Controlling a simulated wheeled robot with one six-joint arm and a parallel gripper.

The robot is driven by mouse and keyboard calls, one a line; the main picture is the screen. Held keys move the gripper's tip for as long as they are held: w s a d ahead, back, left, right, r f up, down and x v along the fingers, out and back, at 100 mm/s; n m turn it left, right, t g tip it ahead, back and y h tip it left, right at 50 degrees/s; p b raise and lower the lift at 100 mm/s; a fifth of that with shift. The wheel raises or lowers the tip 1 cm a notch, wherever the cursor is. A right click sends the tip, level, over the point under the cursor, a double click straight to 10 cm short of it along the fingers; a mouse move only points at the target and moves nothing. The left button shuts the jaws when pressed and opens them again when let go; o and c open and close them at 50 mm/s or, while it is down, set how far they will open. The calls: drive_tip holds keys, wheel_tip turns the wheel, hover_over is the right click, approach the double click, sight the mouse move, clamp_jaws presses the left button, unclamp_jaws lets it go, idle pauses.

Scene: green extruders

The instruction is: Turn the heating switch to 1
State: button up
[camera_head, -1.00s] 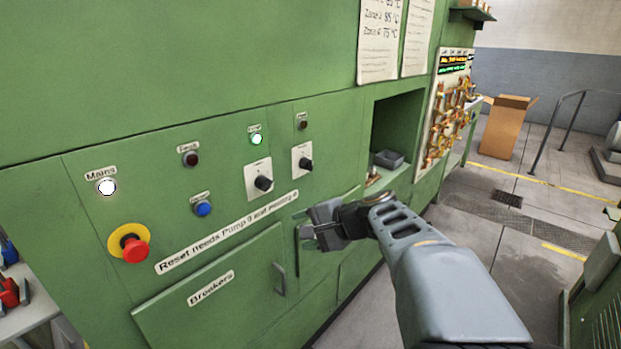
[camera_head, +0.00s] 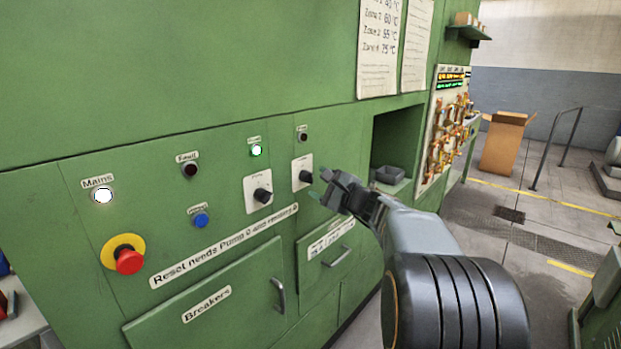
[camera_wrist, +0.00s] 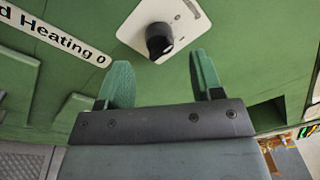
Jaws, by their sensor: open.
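The heating switch (camera_head: 305,176) is a black rotary knob on a white plate, the right one of two such switches on the green panel. In the wrist view its knob (camera_wrist: 159,41) lies just beyond and between my fingertips, with a gap. My gripper (camera_head: 322,186) is open and empty, just right of the switch. Its two green fingers (camera_wrist: 160,78) show in the wrist view. The switch's scale marks are too small to read.
A second rotary switch (camera_head: 262,194) sits to the left. A red emergency button (camera_head: 129,261), a blue button (camera_head: 201,220) and a white Mains lamp (camera_head: 103,196) are farther left. A drawer handle (camera_head: 337,257) sticks out below. An alcove holds a grey tray (camera_head: 389,174).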

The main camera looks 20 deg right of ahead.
sight(312, 179)
drive_tip(key=shift+x, duration=2.2)
drive_tip(key=c, duration=0.9)
